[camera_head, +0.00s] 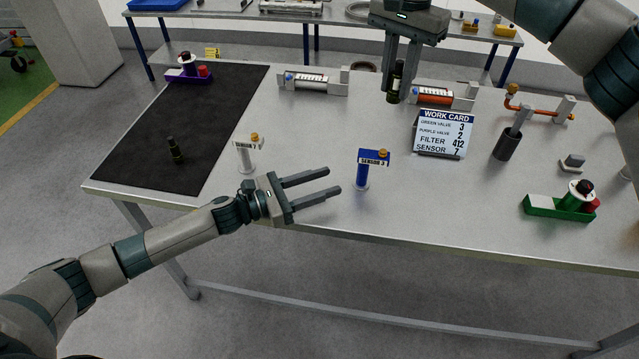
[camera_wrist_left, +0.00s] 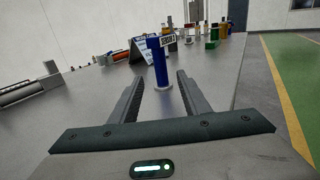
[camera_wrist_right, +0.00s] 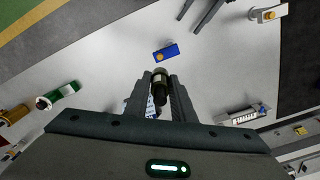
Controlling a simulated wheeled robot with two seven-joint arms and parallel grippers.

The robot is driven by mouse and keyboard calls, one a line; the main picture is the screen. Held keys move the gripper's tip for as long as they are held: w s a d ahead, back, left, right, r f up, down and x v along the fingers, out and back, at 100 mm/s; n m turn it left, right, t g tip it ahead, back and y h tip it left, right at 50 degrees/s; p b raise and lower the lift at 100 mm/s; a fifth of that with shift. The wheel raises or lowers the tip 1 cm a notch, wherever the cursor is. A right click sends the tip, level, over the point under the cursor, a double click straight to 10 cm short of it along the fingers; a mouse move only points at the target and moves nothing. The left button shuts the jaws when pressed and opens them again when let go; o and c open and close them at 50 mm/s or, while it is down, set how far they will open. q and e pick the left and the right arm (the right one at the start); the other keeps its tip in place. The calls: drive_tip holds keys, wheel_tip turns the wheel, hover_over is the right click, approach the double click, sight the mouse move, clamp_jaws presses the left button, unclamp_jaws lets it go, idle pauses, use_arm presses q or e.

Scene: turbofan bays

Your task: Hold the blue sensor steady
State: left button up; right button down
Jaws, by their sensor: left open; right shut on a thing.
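The blue sensor (camera_head: 362,174), with a tag reading SENSOR 3 and a yellow knob on top, stands upright near the table's front edge. My left gripper (camera_head: 334,181) is open and points at it from the left. A short gap separates its fingertips from the sensor. In the left wrist view the blue sensor (camera_wrist_left: 160,65) stands just beyond and between the fingertips. My right gripper (camera_head: 398,78) is shut on a dark cylindrical piece (camera_head: 393,88) with an olive band, above the table's back. The right wrist view shows the sensor's top (camera_wrist_right: 166,52) beyond this piece.
A white sensor (camera_head: 246,154) stands left of my left gripper. A work card (camera_head: 443,134) stands behind and right of the blue sensor. A black cup (camera_head: 505,146) and a green tray (camera_head: 541,206) are at the right. A dark mat (camera_head: 215,120) covers the left side.

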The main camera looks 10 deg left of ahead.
sight(364, 170)
use_arm(q)
drive_tip(key=x, duration=1.1)
drive_tip(key=shift+d, duration=0.1)
drive_tip(key=shift+c, duration=0.4)
clamp_jaws()
use_arm(e)
wheel_tip(364, 170, down, 9)
drive_tip(key=shift+r, duration=0.1)
